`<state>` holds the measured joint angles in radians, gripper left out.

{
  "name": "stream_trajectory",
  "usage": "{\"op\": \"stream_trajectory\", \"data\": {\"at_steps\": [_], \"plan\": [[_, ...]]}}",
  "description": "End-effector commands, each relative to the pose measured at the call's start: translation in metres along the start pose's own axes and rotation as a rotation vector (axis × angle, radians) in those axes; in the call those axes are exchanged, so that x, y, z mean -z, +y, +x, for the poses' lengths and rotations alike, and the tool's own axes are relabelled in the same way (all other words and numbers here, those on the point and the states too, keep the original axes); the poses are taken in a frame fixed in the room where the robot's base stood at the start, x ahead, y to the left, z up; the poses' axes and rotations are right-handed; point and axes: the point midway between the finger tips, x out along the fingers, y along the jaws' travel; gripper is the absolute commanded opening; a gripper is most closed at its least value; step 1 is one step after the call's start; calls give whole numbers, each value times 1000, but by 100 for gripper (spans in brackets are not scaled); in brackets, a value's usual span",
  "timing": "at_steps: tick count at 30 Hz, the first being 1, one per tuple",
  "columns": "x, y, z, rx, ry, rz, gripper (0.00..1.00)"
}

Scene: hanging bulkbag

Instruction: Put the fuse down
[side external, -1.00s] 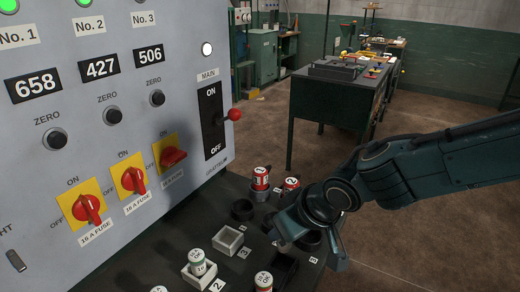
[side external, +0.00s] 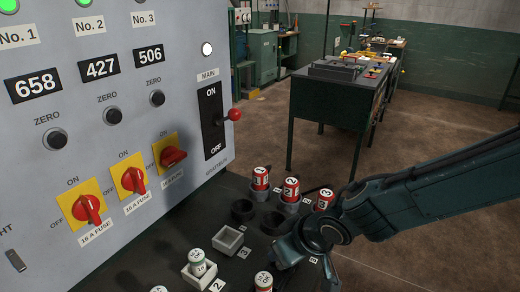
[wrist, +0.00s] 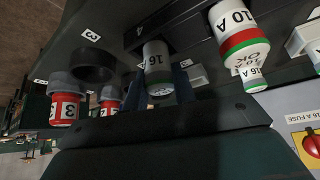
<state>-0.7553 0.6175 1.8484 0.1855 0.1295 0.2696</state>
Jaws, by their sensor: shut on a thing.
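My gripper (side external: 302,268) is low over the dark bench, at the front right of the side view. The gripper hides the held fuse in the side view. A 10 A fuse (wrist: 237,32) with green and red bands stands beside it, apart from my fingers.
Red fuses 1 (side external: 261,178), 2 (side external: 290,190) and 3 (side external: 325,200) stand behind my gripper. Another white holder (side external: 190,282) carries a fuse (side external: 198,263). The grey switch panel (side external: 190,100) rises at left.

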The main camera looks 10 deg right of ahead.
Motion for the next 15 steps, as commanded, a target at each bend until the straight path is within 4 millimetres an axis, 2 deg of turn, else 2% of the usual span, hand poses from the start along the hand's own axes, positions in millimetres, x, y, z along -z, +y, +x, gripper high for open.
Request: {"op": "stream_trajectory", "data": {"at_steps": [10,11,13,14,15], "plan": [[-2,0,3,0,0,0,3],[-2,0,3,0,0,0,30],[-2,0,2,0,0,0,44],[-2,0,2,0,0,0,48],[-2,0,2,0,0,0,48]]}}
